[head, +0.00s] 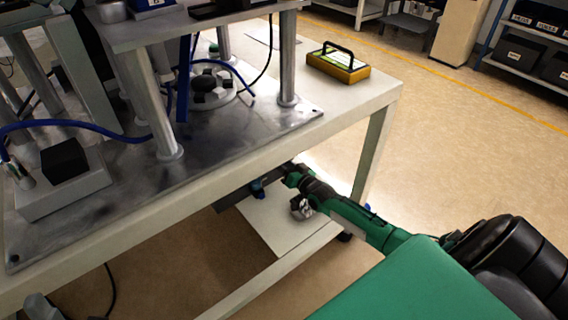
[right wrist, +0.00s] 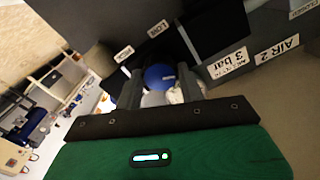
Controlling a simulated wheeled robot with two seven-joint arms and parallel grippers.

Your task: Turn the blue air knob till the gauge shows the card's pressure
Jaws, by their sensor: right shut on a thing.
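The blue air knob (right wrist: 158,75) sits between the two dark fingers of my right gripper (right wrist: 160,84), which is shut on it. In the head view the knob (head: 258,189) shows small under the table's front edge, with my right gripper (head: 274,184) reaching it from the right. A card (right wrist: 229,63) on the dark panel reads "3 bar" on its lower line; its upper line is blurred. Pale shapes show just below the knob, but I cannot make out a gauge face or needle. My left gripper is not in view.
A label "AIR 2" (right wrist: 277,48) and a label "LOW" (right wrist: 158,29) are on the dark panel (right wrist: 95,30). The table (head: 205,188) stands above my right gripper. A yellow case (head: 338,67) with a black handle lies on its far right corner. The floor at right is clear.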

